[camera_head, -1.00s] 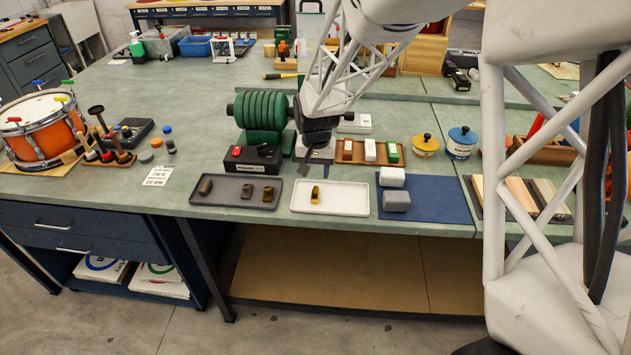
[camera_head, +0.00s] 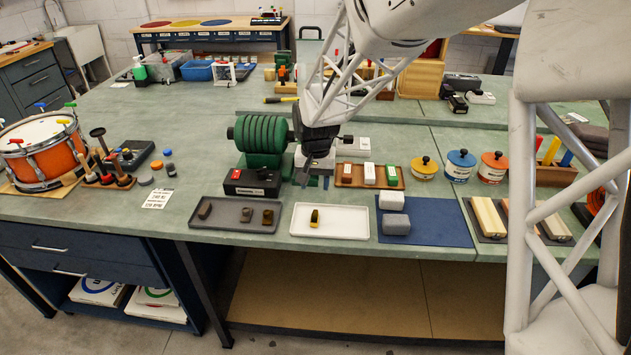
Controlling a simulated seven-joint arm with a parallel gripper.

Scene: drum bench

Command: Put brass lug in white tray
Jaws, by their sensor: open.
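A brass lug (camera_head: 314,217) lies in the white tray (camera_head: 350,222), left of its middle, near the front edge of the bench. My gripper (camera_head: 315,176) is above the bench just behind the white tray, pointing down. It is open, and nothing shows between its fingers. It is apart from the lug. The dark grey tray (camera_head: 224,222) to the left holds a brown block (camera_head: 205,210) and two darker lugs, one of them at its right end (camera_head: 267,217).
A green ribbed machine (camera_head: 262,134) and a black box (camera_head: 252,182) stand left of my gripper. A wooden rack (camera_head: 378,183) with small boxes is to the right. A blue mat (camera_head: 440,229) with grey and white blocks lies beside the white tray.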

